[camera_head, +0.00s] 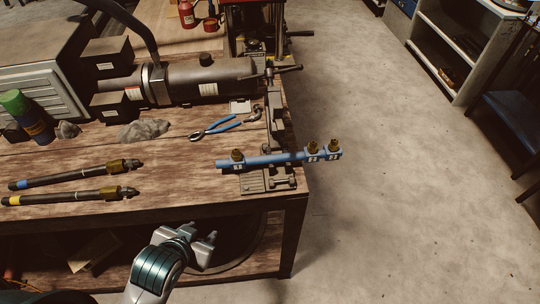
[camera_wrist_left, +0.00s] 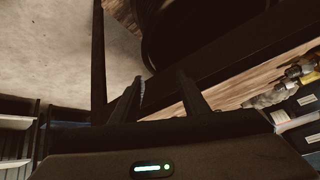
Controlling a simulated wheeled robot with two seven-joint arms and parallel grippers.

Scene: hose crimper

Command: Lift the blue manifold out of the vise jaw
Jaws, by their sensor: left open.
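The blue manifold (camera_head: 266,160) is a long blue bar with several brass fittings on top and small numbered labels. It lies across the vise (camera_head: 277,176) at the front right corner of the bench, its right end reaching past the edge. My left gripper (camera_head: 208,239) is below and in front of the bench edge, left of the manifold, apart from it and empty. In the left wrist view its two fingers (camera_wrist_left: 160,98) are spread with nothing between them; the manifold cannot be made out there. My right gripper is not in view.
The wooden bench (camera_head: 170,165) holds two hoses (camera_head: 70,175) with brass ends at the left, blue-handled pliers (camera_head: 225,124), grey rags (camera_head: 144,130) and a crimper cylinder (camera_head: 205,80) behind. A lower shelf (camera_head: 235,258) lies under the top. The concrete floor (camera_head: 410,190) right of the bench is clear.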

